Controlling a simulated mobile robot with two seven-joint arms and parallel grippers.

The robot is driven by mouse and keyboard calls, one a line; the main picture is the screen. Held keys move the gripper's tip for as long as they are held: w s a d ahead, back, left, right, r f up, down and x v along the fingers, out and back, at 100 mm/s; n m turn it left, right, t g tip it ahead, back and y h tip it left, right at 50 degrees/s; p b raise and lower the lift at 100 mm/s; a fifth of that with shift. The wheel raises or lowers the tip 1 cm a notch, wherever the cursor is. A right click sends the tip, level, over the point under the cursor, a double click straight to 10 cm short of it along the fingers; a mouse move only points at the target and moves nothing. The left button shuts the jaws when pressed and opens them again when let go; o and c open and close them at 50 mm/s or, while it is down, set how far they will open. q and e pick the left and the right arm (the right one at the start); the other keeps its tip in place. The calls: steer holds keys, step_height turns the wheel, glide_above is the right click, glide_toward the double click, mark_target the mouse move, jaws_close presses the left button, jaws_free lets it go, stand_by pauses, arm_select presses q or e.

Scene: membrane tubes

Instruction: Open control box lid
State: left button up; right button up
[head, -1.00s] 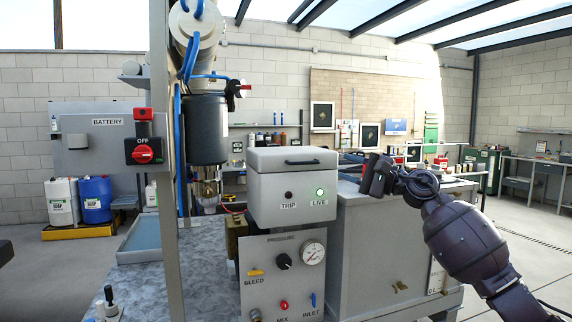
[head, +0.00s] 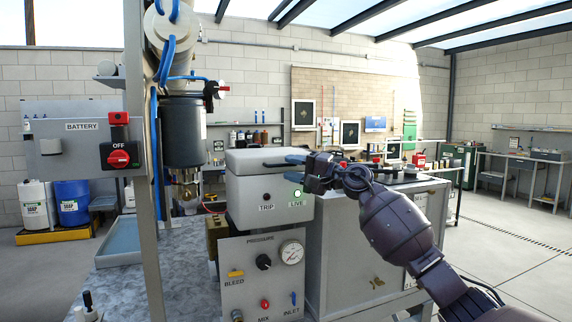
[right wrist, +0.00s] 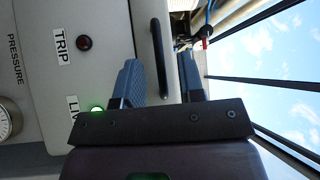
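The control box (head: 265,205) is a light grey box with TRIP and LIVE labels, and its lid (head: 245,160) is down. A dark bar handle (head: 272,164) lies along the lid's front. My right gripper (head: 293,160) is at the box's right front, its blue fingers over the handle's right part. In the right wrist view the fingers (right wrist: 160,80) are apart, and the black handle (right wrist: 158,45) lies between them with gaps on both sides. The green LIVE lamp shows beside the gripper in that view (right wrist: 97,109). My left gripper is not in view.
A pressure panel (head: 262,275) with gauge and knobs is below the box. A grey cabinet (head: 345,265) stands to its right. A dark cylinder (head: 187,130) with blue hoses and a grey post (head: 143,220) are close on the left. The space above the lid looks clear.

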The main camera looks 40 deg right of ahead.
mark_target(270, 160)
steer(key=shift+x, duration=1.2)
steer(key=shift+c, duration=0.3)
jaws_close()
